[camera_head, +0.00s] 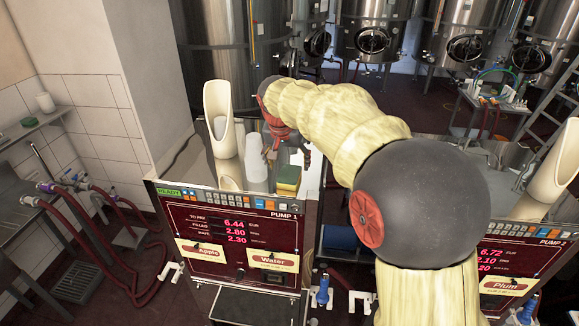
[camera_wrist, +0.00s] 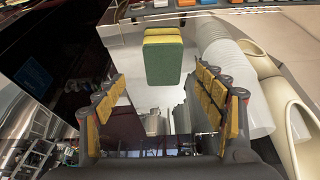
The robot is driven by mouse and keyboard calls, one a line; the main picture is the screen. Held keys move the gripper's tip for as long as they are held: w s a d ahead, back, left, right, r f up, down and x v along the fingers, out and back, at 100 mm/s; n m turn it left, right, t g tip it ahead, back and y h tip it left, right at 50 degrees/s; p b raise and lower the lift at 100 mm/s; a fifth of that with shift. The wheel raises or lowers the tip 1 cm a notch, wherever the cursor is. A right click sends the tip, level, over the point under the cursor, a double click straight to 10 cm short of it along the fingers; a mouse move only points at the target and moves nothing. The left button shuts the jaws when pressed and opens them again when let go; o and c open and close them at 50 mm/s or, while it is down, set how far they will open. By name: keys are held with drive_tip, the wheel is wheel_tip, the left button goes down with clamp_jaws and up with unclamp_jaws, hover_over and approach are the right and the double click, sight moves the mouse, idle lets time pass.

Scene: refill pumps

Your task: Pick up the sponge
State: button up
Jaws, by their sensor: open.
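The sponge (camera_head: 288,180) is green with a yellow layer. It stands on the metal top of the left pump unit, near that top's right edge. In the wrist view the sponge (camera_wrist: 163,60) lies beyond the fingertips, roughly centred between them. My gripper (camera_wrist: 160,85) is open and empty, with a finger on each side and a clear gap to the sponge. In the head view my arm reaches over from the right. My gripper (camera_head: 290,145) is partly hidden there by the arm, above and behind the sponge.
White stacked cups (camera_head: 256,160) stand just left of the sponge; the stack (camera_wrist: 232,75) is close to my right finger in the wrist view. A tall cream holder (camera_head: 221,120) is further left. Pump 1's panel (camera_head: 235,235) faces front. Steel tanks (camera_head: 370,40) stand behind.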

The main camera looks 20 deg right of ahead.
sight(289, 173)
drive_tip(key=shift+w+d+f, duration=0.2)
drive_tip(key=shift+w+f, duration=0.15)
drive_tip(key=shift+w, duration=0.05)
drive_tip(key=x, duration=0.2)
drive_tip(key=p+x, duration=0.1)
drive_tip(key=x, duration=0.1)
drive_tip(key=p+x, duration=0.1)
drive_tip(key=x, duration=0.2)
drive_tip(key=shift+w+r, duration=0.15)
drive_tip(key=shift+w, duration=0.25)
drive_tip(key=shift+f, duration=0.25)
drive_tip(key=shift+c, duration=1)
drive_tip(key=shift+s+a, duration=0.1)
drive_tip(key=c, duration=0.6)
